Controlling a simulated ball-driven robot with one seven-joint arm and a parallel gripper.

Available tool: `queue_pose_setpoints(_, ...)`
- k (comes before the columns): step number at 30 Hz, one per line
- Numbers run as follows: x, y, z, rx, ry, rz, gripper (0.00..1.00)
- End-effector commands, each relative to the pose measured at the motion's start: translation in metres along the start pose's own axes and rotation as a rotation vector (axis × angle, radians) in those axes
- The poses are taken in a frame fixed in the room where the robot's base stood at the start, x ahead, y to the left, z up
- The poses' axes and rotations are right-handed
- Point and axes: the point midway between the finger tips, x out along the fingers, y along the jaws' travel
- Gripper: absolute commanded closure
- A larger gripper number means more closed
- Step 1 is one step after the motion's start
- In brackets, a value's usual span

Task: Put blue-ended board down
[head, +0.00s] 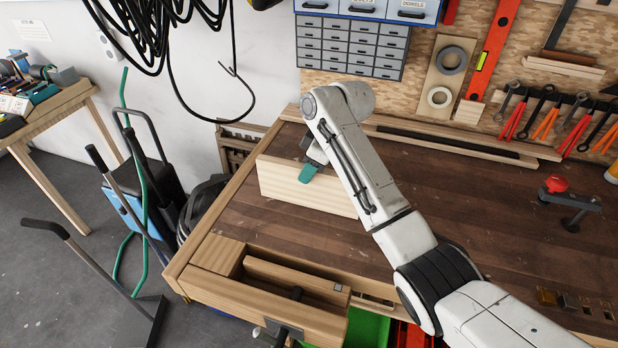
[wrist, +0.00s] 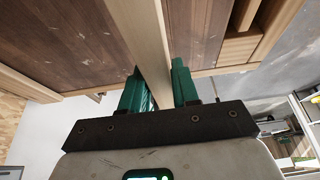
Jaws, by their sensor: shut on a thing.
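A pale wooden board (head: 290,187) stands on its long edge over the left part of the workbench (head: 250,222). My gripper (head: 308,172), with green fingers, is shut on its upper edge near the left. In the wrist view the board (wrist: 150,45) runs between the two fingers of my gripper (wrist: 158,70). No blue end shows; my arm hides the board's right part in the head view. I cannot tell whether its lower edge touches the bench.
A wooden vise (head: 270,300) is at the bench's front left corner. A red-topped clamp (head: 560,190) stands at the right. Long wooden strips (head: 440,143) lie along the back. The dark bench top between the board and the clamp is mostly clear.

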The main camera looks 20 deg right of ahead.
Motion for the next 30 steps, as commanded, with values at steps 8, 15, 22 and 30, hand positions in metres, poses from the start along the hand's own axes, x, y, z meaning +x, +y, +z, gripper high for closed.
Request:
queue_pose_setpoints(8, 0.025, 0.004, 0.008, 0.001, -0.002, -0.001, 1.00)
queue_pose_setpoints(15, 0.034, 0.004, 0.011, -0.001, 0.001, 0.002, 1.00)
queue_pose_setpoints(22, 0.036, 0.004, 0.013, -0.001, 0.001, 0.001, 1.00)
queue_pose_setpoints(30, 0.037, 0.003, 0.013, 0.000, -0.001, 0.000, 0.47)
